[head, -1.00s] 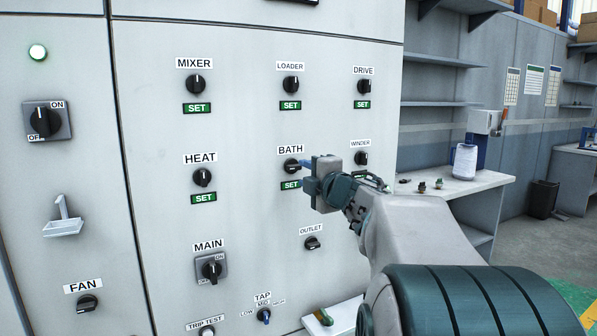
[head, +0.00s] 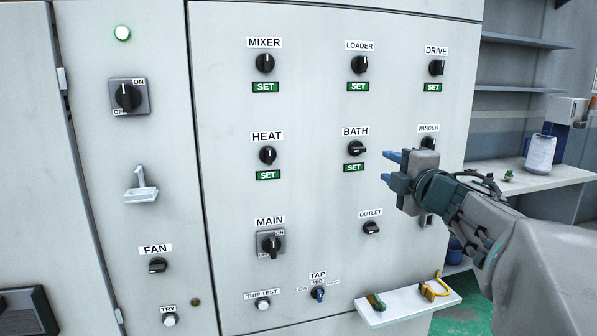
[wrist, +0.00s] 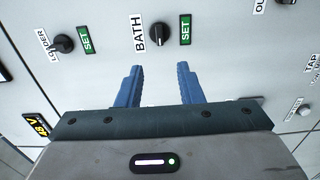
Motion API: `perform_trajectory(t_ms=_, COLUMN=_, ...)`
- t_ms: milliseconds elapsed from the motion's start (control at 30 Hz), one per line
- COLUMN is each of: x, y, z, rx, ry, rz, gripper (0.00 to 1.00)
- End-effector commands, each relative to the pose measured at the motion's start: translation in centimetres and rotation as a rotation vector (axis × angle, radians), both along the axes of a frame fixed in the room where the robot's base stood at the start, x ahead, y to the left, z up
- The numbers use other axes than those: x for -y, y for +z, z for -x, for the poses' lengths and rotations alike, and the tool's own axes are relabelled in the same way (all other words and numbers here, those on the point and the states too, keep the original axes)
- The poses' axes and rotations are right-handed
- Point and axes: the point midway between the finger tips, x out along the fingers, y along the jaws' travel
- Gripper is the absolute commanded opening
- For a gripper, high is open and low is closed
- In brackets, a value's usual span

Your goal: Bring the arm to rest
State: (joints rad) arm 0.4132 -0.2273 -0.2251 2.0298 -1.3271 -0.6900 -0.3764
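My gripper (head: 388,167) is in front of the control panel (head: 315,210), to the right of the BATH knob (head: 357,148) in the head view. In the wrist view its two blue fingers (wrist: 158,86) are apart with nothing between them. The BATH knob shows just beyond the fingertips in the wrist view (wrist: 159,34), not touched by them. The green SET label under BATH (head: 353,168) is in clear view. My arm reaches in from the right edge and hides part of the panel below WINDER.
Black knobs stick out across the panel, among them MIXER (head: 265,63), HEAT (head: 268,155), MAIN (head: 271,244) and OUTLET (head: 371,228). A small white shelf (head: 405,305) with padlock-like items juts out at lower right. A worktable (head: 570,174) with a white container stands behind my arm.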

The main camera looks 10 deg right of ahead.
Motion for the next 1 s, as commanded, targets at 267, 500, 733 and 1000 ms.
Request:
perform_trajectory(t_ms=267, x=-0.3, y=0.9, z=-0.2, rx=-0.017, ry=-0.129, rz=-0.196, gripper=0.34)
perform_trajectory(t_ms=500, x=-2.1, y=-2.5, z=1.7, rx=-0.17, ry=-0.406, rz=-0.635, gripper=0.34)
perform_trajectory(t_ms=733, x=-7.4, y=-8.9, z=7.1, rx=-0.466, ry=-0.675, rz=-1.01, gripper=0.34)
perform_trajectory(t_ms=1000, x=-15.6, y=-14.5, z=16.5, rx=-0.882, ry=-0.961, rz=-1.265, gripper=0.34)
